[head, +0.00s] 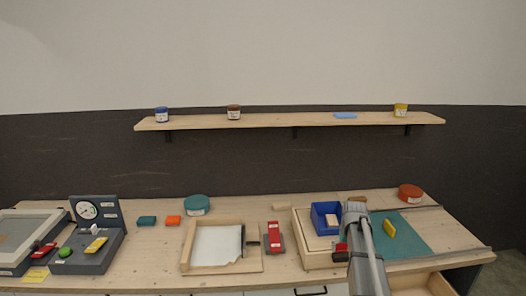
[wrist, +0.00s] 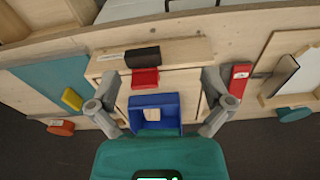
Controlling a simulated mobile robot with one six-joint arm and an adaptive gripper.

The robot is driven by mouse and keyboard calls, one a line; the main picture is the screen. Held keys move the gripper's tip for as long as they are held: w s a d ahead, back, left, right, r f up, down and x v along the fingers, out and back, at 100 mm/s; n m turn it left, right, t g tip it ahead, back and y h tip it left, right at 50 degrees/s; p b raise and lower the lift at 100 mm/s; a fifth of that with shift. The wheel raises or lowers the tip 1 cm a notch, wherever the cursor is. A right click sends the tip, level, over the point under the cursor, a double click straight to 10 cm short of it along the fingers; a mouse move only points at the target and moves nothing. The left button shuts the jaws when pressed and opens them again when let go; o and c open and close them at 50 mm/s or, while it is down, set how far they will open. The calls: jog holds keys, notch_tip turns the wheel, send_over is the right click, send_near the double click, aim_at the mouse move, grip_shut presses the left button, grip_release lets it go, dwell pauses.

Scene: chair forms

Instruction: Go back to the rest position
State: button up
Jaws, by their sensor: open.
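The blue box (wrist: 137,124) lies below and between the fingers, on a wooden box with a lid (wrist: 180,82). A red block (wrist: 145,78) and a dark handle (wrist: 142,57) are at that wooden box's front. How high the gripper is above them I cannot tell.
A teal mat (head: 412,240) with a yellow block (head: 390,228) lies right of my arm. A red clamp (head: 275,240) and a wooden tray (head: 190,262) stand left. A drawer (head: 440,285) is open at front right. A shelf (head: 270,121) with jars spans the wall.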

jog(key=s+a+f+b, duration=0.1)
jog(key=s+a+f, duration=0.1)
jog(key=s+a, duration=0.6)
jog(key=s+a+f+g+b, duration=0.1)
jog(key=s+a+f+b, duration=0.1)
jog(key=s+a, duration=0.7)
jog(key=s, duration=0.4)
jog(key=shift+s+n, duration=0.3)
jog(key=shift+a, duration=0.1)
